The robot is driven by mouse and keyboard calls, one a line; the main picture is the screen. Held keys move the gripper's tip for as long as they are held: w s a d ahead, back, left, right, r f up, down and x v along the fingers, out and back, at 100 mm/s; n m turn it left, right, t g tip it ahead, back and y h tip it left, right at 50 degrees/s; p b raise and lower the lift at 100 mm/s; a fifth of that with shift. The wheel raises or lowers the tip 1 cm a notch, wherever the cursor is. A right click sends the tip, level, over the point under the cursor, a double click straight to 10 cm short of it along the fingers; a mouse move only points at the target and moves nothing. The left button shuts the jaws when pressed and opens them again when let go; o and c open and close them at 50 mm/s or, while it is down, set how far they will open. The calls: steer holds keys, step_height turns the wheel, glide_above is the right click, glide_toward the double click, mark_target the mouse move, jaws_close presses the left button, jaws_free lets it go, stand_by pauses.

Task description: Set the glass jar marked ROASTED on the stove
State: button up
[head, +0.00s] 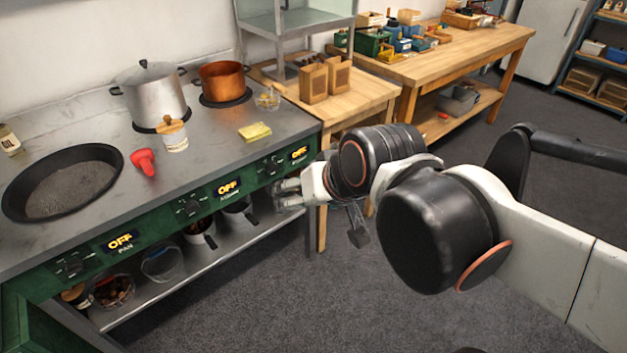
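The stove (215,150) has a grey top and a green front with several OFF displays. A small pale jar (176,143) with a wooden top stands on it, near the large pot. Another small labelled jar (10,140) stands at the left edge of the stove top. I cannot read ROASTED on either one. A jar-like container (75,296) is partly hidden on the lower shelf. My gripper (280,194) is in front of the stove's right front corner, with its fingers pointing left. It seems to hold nothing; its finger gap is too small to judge.
A black pan (62,182), a silver pot (152,94), a copper pot (222,80), a red object (143,161) and a yellow sponge (254,132) occupy the stove top. The lower shelf (190,268) holds several containers. A wooden table (360,90) with paper bags stands right.

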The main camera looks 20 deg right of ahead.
steer(key=shift+n+g+h, duration=0.4)
steer(key=shift+n+h, duration=0.2)
steer(key=shift+n, duration=0.3)
steer(key=s+d, duration=0.1)
steer(key=s, duration=0.1)
steer(key=s+d+f, duration=0.1)
steer(key=s, duration=0.1)
steer(key=shift+d+f, duration=0.2)
steer(key=shift+d, duration=0.2)
